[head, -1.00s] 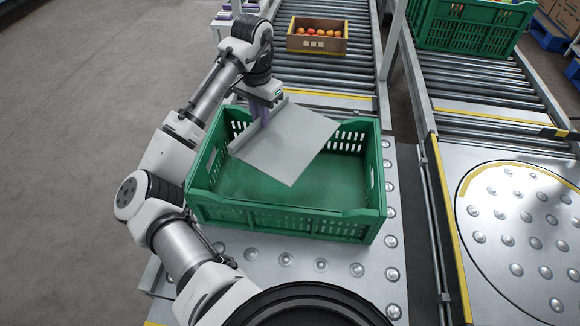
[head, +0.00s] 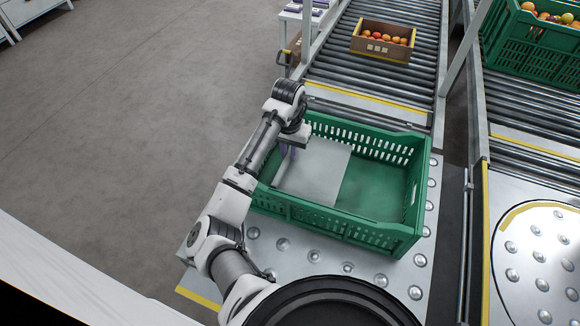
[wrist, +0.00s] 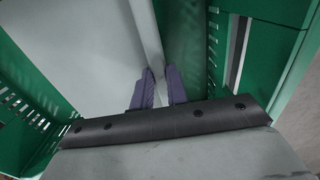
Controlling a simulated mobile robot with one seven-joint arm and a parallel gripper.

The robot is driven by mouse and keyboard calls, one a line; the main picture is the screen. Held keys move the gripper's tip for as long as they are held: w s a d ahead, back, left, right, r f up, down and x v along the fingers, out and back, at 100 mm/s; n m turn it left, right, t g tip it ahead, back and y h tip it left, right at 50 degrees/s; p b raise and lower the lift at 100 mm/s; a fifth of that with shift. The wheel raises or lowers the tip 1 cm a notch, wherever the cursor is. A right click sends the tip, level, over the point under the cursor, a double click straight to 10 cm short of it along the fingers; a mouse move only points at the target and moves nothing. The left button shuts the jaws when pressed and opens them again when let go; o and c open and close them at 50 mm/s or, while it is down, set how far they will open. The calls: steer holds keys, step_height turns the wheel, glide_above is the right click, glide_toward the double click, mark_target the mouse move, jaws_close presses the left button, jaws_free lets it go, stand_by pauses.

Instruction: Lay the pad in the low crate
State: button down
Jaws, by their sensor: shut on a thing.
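The pad is a flat pale grey sheet (head: 318,168) with a raised strip along its left edge. It lies inside the left part of the green low crate (head: 330,219), lower than the rim; whether it touches the floor all over I cannot tell. My gripper (head: 287,152) reaches down into the crate at its left side and is shut on the pad's raised edge. In the wrist view my two purple fingers (wrist: 158,86) pinch that edge, with the pad (wrist: 85,45) spreading to the left. The crate wall (wrist: 262,50) is close on the right.
The crate stands on a metal ball table (head: 285,245). Behind it a roller conveyor (head: 385,75) carries a cardboard box of fruit (head: 383,41). A tall green crate (head: 535,45) of fruit is at the back right. Right of the pad, the crate's floor is bare.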

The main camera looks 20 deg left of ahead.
mark_target(289, 165)
steer(key=shift+f, duration=3.1)
steer(key=shift+f, duration=0.15)
steer(key=c, duration=1.4)
jaws_free()
